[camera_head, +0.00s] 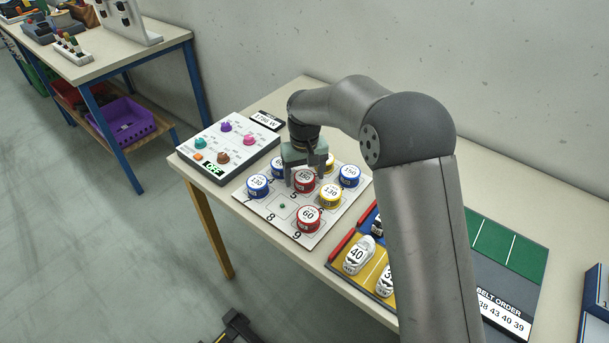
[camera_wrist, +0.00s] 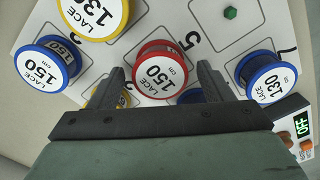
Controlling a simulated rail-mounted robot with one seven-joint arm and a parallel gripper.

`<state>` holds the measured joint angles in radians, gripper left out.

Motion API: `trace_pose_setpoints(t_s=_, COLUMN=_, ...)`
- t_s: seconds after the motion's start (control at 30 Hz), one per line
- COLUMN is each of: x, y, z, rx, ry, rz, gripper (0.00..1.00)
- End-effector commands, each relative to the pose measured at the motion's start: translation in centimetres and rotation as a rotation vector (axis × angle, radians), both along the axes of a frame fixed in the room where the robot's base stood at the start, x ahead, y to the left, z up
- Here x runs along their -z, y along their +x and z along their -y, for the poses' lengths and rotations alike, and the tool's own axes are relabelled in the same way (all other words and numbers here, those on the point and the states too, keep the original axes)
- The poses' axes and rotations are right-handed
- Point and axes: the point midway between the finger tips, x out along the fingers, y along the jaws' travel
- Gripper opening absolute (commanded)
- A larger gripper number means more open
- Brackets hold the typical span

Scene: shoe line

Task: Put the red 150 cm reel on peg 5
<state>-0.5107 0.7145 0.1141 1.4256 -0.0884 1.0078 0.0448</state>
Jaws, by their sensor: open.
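The red 150 cm reel (camera_head: 304,180) sits in the middle cell of the white numbered peg board (camera_head: 258,206). In the wrist view the reel (camera_wrist: 158,72) stands beside the printed 5 (camera_wrist: 190,41), label facing up; the peg under it is hidden. My gripper (camera_wrist: 163,80) is open, with one finger on each side of the red reel. The fingers look apart from the reel. In the head view my gripper (camera_head: 304,178) is low over the board and partly hides the reels behind it.
Close around are a yellow 130 reel (camera_head: 330,195), blue 150 reel (camera_head: 349,176), blue 130 reel (camera_head: 257,185) and red 60 reel (camera_head: 308,218). The green peg (camera_head: 282,206) by the 8 is bare. A knob panel (camera_head: 228,146) and a shoe tray (camera_head: 340,262) flank the board.

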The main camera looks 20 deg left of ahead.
Motion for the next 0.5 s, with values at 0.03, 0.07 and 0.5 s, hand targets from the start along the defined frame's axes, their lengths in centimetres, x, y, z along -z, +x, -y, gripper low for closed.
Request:
trace_pose_setpoints(t_s=0.03, x=-1.1, y=0.1, z=-0.1, rx=0.000, ry=0.003, rz=0.005, gripper=0.73)
trace_pose_setpoints(t_s=0.07, x=-1.7, y=0.1, z=-0.1, rx=0.000, ry=0.004, rz=0.006, gripper=0.73)
trace_pose_setpoints(t_s=0.5, x=-10.5, y=0.1, z=0.0, rx=0.001, ry=0.002, rz=0.003, gripper=0.73)
